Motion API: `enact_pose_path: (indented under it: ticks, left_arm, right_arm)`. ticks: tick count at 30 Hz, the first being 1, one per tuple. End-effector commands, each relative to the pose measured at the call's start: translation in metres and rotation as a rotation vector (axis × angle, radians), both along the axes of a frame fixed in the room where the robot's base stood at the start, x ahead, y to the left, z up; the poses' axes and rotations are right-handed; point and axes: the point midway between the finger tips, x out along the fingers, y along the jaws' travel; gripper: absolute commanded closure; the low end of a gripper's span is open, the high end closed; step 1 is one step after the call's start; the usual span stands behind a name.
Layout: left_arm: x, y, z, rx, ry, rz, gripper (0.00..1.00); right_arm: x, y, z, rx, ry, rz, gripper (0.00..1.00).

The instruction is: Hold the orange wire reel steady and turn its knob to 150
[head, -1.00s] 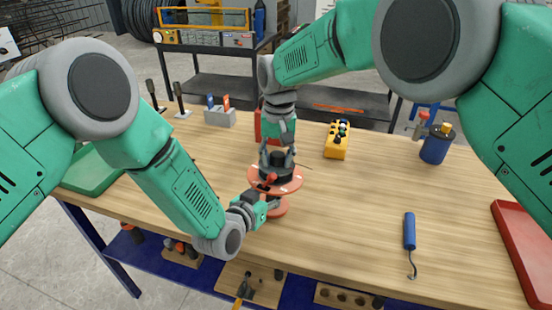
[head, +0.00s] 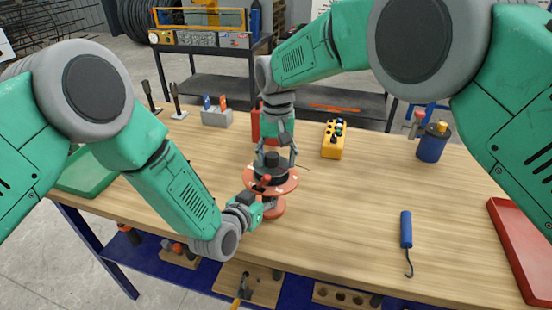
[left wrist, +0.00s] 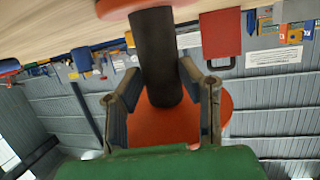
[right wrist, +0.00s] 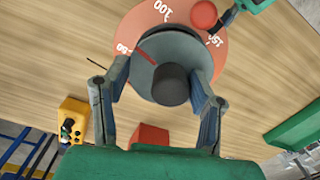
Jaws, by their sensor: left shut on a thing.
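The orange wire reel (head: 286,184) stands near the table's front edge, with its numbered orange flange on top. It also shows in the right wrist view (right wrist: 228,62). My left gripper (head: 262,208) is shut on the reel's black core (left wrist: 157,60), below the top flange. The round grey knob (right wrist: 170,86) has a dark centre post and a red line pointing near the 50 mark; 100 and 150 also show. My right gripper (right wrist: 160,88) is open above the knob, its fingers spread on either side. I cannot tell whether they touch it.
A red ball-shaped part (right wrist: 204,14) rises from the flange near 150. A red box (head: 256,126) and a yellow button box (head: 333,140) stand behind. A hook tool (head: 406,230) and a red tray (head: 520,240) lie right. The table between is clear.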

Motion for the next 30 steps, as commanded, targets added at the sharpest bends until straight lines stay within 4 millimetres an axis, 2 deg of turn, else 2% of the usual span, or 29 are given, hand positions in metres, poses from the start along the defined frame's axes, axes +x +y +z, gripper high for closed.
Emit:
enact_pose_path:
  ticks: [1,8,11,21,25,30]
  left_arm:
    - [-0.003,0.002,-0.008,0.01,0.016,0.002,1.0]
    - [-0.003,0.002,-0.007,0.01,0.015,0.001,1.0]
    - [-0.003,0.002,-0.007,0.01,0.015,0.0,1.0]
    - [-0.002,0.001,-0.007,0.009,0.014,0.0,1.0]
    - [-0.002,0.0,-0.006,0.009,0.015,-0.001,1.0]
    - [-0.002,0.0,-0.006,0.009,0.013,-0.002,1.0]
  right_arm:
    - [0.0,0.001,0.0,0.001,0.0,0.001,0.49]
    - [0.0,0.001,0.007,0.002,-0.002,0.001,0.49]
    - [0.001,0.001,0.021,0.002,-0.004,0.001,0.49]
    - [0.0,0.001,0.091,0.002,-0.004,0.001,0.49]
    - [0.0,0.0,0.109,0.002,-0.003,0.001,0.49]
    - [-0.001,0.0,0.12,0.001,-0.003,0.001,0.49]
